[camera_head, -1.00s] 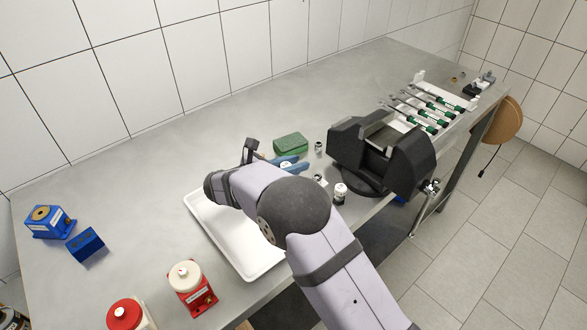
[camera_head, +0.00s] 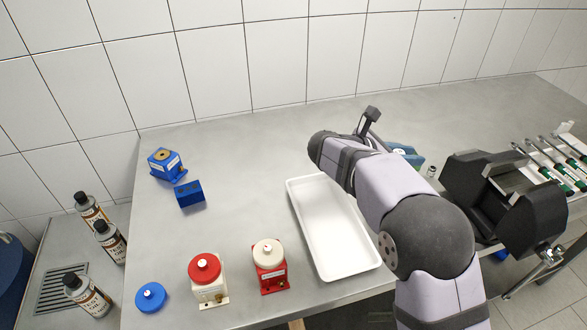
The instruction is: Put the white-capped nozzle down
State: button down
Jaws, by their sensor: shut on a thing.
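My gripper (camera_head: 406,157) is mostly hidden behind my own wrist and forearm. A small white top, which looks like the cap of the white-capped nozzle (camera_head: 399,152), shows between the fingers. The rest of the nozzle is hidden. I cannot tell its height above the bench. An empty white tray (camera_head: 302,222) lies in front of and left of my gripper, partly covered by my arm.
A small nozzle (camera_head: 431,171) stands between. Red-and-white pumps (camera_head: 270,278) (camera_head: 208,287) and blue blocks (camera_head: 189,194) are left. The middle back bench is clear.

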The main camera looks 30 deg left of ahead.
jog(key=s+a+n+t+y, duration=0.2)
jog(key=s+a, duration=0.2)
jog(key=a, duration=0.6)
jog(key=n+g+y, duration=0.3)
jog(key=n+y, duration=1.2)
jog(key=y, duration=0.1)
send_over(247, 173)
jog(key=shift+r+b, duration=0.15)
jog(key=shift+b, duration=0.2)
jog(key=shift+f+b, duration=1.85)
jog(key=shift+f, duration=1.3)
jog(key=shift+f, duration=0.1)
jog(key=shift+f+b, duration=0.75)
jog(key=shift+f, duration=1)
jog(key=shift+f+b, duration=0.2)
jog(key=shift+b, duration=0.1)
